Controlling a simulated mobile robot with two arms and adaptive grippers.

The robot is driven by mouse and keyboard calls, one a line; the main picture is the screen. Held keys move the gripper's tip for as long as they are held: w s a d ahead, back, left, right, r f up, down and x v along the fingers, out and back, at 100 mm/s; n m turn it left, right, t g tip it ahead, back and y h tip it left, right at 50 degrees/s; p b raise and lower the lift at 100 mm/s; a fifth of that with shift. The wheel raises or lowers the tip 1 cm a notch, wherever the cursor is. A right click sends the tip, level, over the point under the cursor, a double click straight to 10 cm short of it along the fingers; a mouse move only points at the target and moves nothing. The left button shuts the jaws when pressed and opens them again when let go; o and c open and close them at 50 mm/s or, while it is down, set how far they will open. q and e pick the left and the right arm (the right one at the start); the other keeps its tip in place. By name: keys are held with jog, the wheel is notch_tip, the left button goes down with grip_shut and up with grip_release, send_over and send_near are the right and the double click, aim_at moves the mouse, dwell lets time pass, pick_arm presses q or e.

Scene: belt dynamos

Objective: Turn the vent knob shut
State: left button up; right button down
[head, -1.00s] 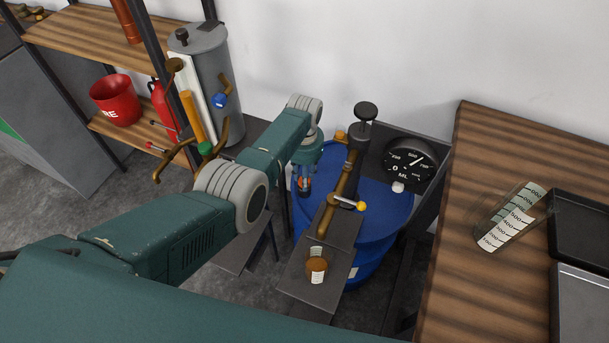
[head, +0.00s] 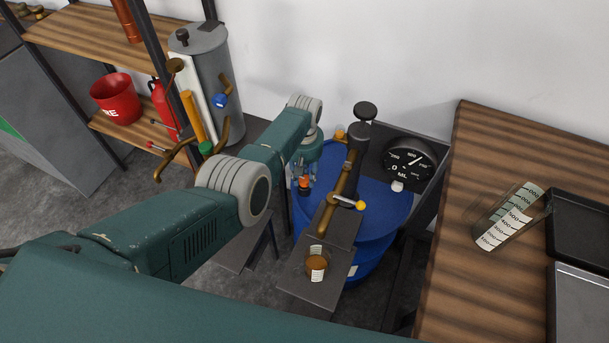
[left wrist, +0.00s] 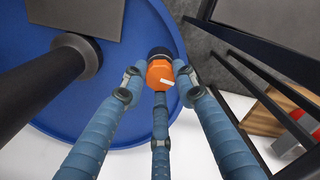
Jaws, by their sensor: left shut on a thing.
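The orange vent knob (head: 304,182) sits at the left side of the blue drum's top (head: 375,215) in the head view. In the left wrist view the knob (left wrist: 160,73) is orange with a small white mark and a dark part at its far end. My left gripper (head: 305,172) comes down over the knob from above. In the left wrist view its blue fingers (left wrist: 161,82) close around the knob from several sides. The fingers hide part of the knob in the head view. My right gripper is not in view.
A brass pump tube (head: 347,185) with a black top and a yellow-tipped lever stands close right of the gripper. A small beaker of brown liquid (head: 317,263) rests on a dark plate in front. A gauge (head: 408,160) stands behind. A wooden bench (head: 470,275) is at right.

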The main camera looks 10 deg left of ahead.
aim_at(304, 178)
pick_arm(q)
jog(key=shift+n, duration=0.6)
jog(key=o, duration=1.1)
jog(key=shift+o, duration=0.2)
jog(key=shift+r, duration=0.1)
notch_tip(304, 178, up, 12)
